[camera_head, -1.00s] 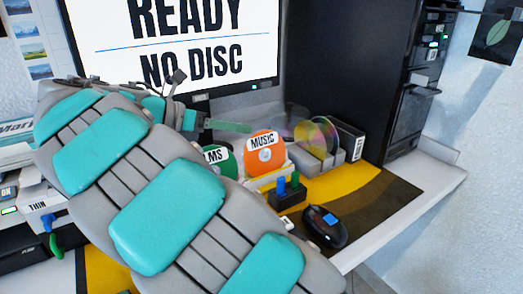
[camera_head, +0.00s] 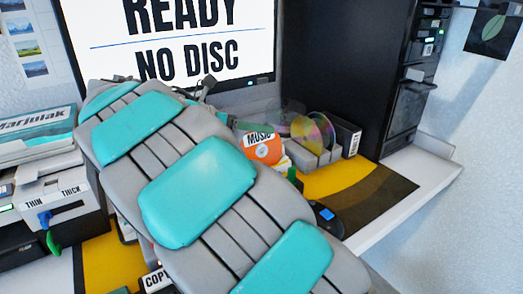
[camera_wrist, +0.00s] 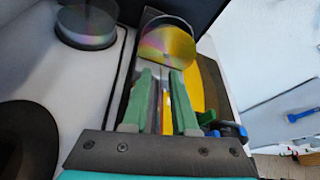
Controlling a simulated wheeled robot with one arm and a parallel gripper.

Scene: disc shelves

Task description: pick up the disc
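An orange disc labelled MUSIC (camera_head: 264,148) stands upright in the head view, partly covered by my arm. Shiny rainbow discs (camera_head: 312,133) stand in a rack just right of it. In the wrist view a shiny gold disc (camera_wrist: 168,48) is ahead of the fingertips. My gripper (camera_wrist: 161,74) shows two green fingers spread apart, so it is open. Thin upright strips, reddish and yellow, show in the gap; I cannot tell whether they lie between the fingers or below them.
A monitor (camera_head: 190,40) reading READY, NO DISC stands behind, with a tall black tower (camera_head: 345,75) to its right. A spindle of discs (camera_wrist: 88,26) is at upper left in the wrist view.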

